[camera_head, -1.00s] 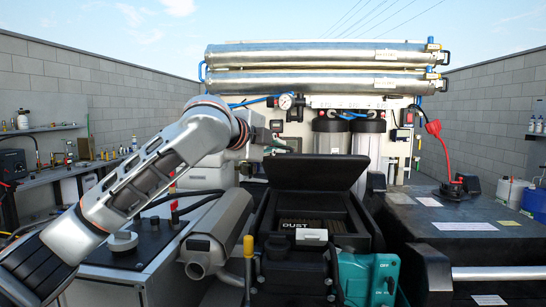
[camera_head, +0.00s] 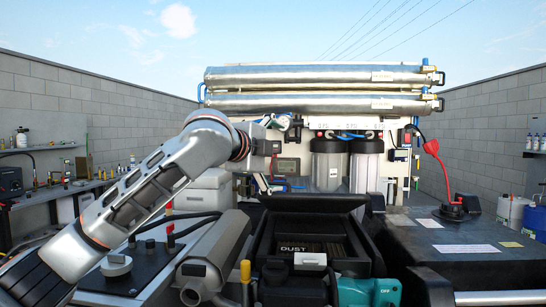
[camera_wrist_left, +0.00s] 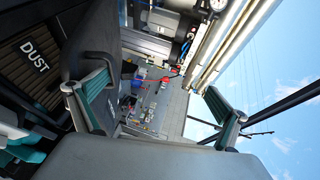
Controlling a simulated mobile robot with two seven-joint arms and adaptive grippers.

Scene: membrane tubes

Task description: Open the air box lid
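The black air box (camera_head: 265,243) stands at the lower middle of the head view, with a DUST label inside. Its black lid (camera_head: 313,202) is raised at the back edge and looks tilted well back, leaving the inside exposed. In the left wrist view the lid (camera_wrist_left: 92,35) is a dark panel at the left, beside the DUST part (camera_wrist_left: 35,55). My left gripper (camera_wrist_left: 143,92) is open, its teal-padded fingers wide apart. One finger overlaps the lid in that view; I cannot tell whether they touch. My right gripper is not in view.
A silver canister (camera_head: 215,250) lies left of the box. A teal part (camera_head: 368,292) sits at its front right. Two clear-housed filters (camera_head: 365,165) and long metal tubes (camera_head: 320,103) stand behind. A dark bench (camera_head: 450,255) is at right.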

